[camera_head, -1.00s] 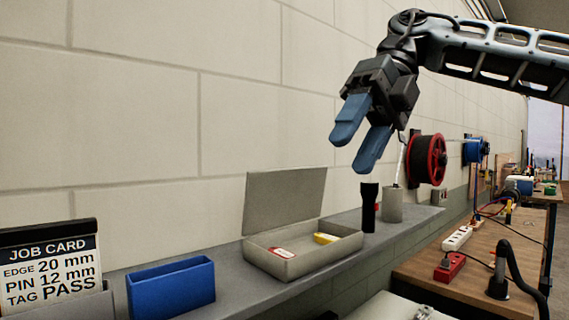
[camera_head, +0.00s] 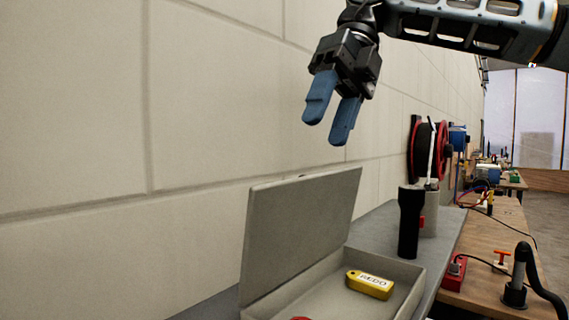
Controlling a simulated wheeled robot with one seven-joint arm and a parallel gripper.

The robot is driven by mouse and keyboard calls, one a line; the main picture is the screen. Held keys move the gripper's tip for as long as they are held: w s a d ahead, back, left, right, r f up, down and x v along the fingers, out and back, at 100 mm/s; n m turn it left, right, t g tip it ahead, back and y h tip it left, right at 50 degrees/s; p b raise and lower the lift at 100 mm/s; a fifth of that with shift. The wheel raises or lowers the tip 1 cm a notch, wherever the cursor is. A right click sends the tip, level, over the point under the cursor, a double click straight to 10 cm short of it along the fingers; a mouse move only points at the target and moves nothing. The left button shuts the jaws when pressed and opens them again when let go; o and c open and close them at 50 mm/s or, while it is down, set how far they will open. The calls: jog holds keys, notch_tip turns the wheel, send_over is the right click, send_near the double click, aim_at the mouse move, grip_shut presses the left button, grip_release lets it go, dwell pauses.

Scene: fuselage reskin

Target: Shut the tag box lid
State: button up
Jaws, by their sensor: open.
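The grey tag box (camera_head: 405,288) stands on the shelf at the bottom of the view. Its lid (camera_head: 300,225) is raised and stands up on the wall side, leaning back slightly. Inside the box lie a yellow tag (camera_head: 369,284) with lettering and a red item, mostly cut off by the frame's lower edge. My gripper (camera_head: 327,137) has two blue fingers, apart and empty, pointing down. In the picture it is above and a little right of the lid, with a gap between them.
A black flashlight (camera_head: 410,222) stands upright just beyond the box, close to a grey cup (camera_head: 430,222). A red reel (camera_head: 440,150) is mounted on the wall behind. The wooden bench (camera_head: 478,265) at right carries a red block and a black curved stand.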

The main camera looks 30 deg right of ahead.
jog(key=p, duration=0.1)
send_near(305, 219)
jog(key=shift+w+a+f, duration=0.35)
jog(key=shift+w+f, duration=0.05)
jog(key=shift+f, duration=0.2)
jog(key=shift+w+a+f, duration=0.35)
jog(key=shift+w+f, duration=0.05)
jog(key=shift+f, duration=0.2)
jog(key=shift+w+a+f, duration=0.3)
jog(key=shift+w+f, duration=0.1)
jog(key=shift+f, duration=0.15)
grip_shut()
